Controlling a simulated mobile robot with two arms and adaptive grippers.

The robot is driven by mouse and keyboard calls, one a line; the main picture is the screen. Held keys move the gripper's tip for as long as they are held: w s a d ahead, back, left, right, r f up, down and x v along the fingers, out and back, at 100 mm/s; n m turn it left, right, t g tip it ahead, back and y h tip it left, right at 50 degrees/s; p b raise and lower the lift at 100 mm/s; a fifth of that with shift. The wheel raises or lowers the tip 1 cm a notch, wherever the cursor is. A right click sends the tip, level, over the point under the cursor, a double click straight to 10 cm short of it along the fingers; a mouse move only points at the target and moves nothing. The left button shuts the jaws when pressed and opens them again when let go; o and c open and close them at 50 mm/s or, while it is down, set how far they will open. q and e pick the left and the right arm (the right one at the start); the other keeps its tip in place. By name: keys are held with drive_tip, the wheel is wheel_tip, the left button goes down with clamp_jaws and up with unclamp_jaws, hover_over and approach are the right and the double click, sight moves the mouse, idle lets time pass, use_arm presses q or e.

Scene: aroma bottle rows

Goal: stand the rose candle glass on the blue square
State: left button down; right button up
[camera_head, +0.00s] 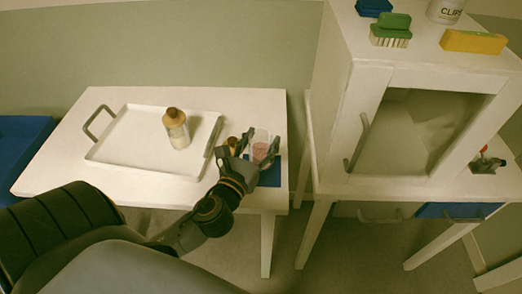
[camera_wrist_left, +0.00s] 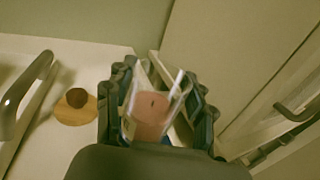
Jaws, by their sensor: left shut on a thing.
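The rose candle glass (camera_head: 261,147) is a clear glass with pink wax in its lower part. My left gripper (camera_head: 250,150) is shut on it at the right end of the white table. In the left wrist view the glass (camera_wrist_left: 152,112) sits between the two dark fingers (camera_wrist_left: 158,100), with a wick spot on the wax. The blue square (camera_head: 269,177) lies at the table's right front corner, below the glass and partly hidden by my gripper. I cannot tell whether the glass touches it. My right gripper is not in view.
A white tray (camera_head: 122,157) with a brown-capped bottle (camera_head: 176,129) stands left on the table. A white cabinet (camera_head: 335,130) stands close to the right.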

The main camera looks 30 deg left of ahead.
sight(266, 142)
use_arm(q)
drive_tip(key=shift+f+b, duration=0.5)
drive_tip(key=shift+f, duration=1)
drive_tip(key=shift+f, duration=0.1)
drive_tip(key=c, duration=0.9)
unclamp_jaws()
drive_tip(key=shift+f, duration=0.1)
drive_tip(key=o, duration=0.4)
